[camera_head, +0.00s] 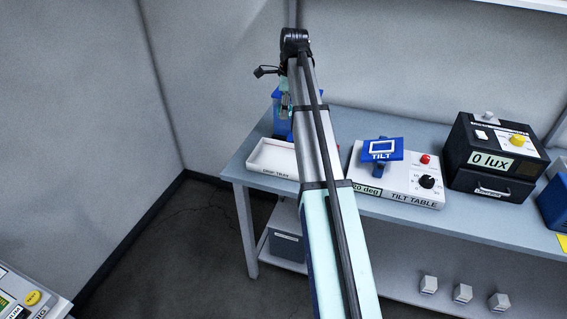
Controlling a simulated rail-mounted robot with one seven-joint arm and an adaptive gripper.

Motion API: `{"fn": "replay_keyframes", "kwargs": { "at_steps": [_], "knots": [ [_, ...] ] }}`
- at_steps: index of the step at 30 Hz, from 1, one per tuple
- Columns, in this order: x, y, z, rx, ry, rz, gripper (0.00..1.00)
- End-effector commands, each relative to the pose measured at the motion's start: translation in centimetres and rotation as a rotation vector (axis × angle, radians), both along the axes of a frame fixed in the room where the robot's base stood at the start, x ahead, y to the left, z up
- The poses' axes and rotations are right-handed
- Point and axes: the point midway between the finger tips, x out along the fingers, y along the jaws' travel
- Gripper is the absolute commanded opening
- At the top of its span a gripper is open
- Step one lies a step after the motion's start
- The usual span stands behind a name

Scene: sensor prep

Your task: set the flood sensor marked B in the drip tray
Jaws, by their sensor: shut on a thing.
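The white drip tray (262,172) is on the left end of the grey-blue table, its label on the front wall. My arm crosses in front of its right end, and the tray floor that shows looks empty. My gripper (285,108) hangs from the arm's far end, small and partly hidden, in front of a blue object and above the tray's back edge. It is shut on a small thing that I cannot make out. I cannot read a B on anything in view.
The tilt table (398,188) with its blue TILT plate (381,150) stands right of my arm. A black box (494,160) reading 0 lux is farther right. The blue object (281,122) stands behind the tray. Several small whitish blocks (463,293) sit low at the right.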

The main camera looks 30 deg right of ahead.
Motion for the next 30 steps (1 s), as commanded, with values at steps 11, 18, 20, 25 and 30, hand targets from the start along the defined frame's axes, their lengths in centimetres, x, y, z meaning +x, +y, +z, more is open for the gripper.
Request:
{"fn": "replay_keyframes", "kwargs": {
  "at_steps": [11, 18, 20, 25, 30],
  "knots": [
    [0.3, 0.2, 0.1, 0.000, 0.000, -0.448, 0.14],
    [0.2, 0.2, -2.0, 0.000, 0.005, -0.504, 0.14],
    [0.1, 0.2, -3.2, 0.000, 0.004, -0.504, 0.14],
    [0.1, 0.2, -7.3, 0.000, 0.005, -0.502, 0.14],
    [0.2, 0.2, -11.3, 0.000, 0.004, -0.501, 0.14]
  ]
}}
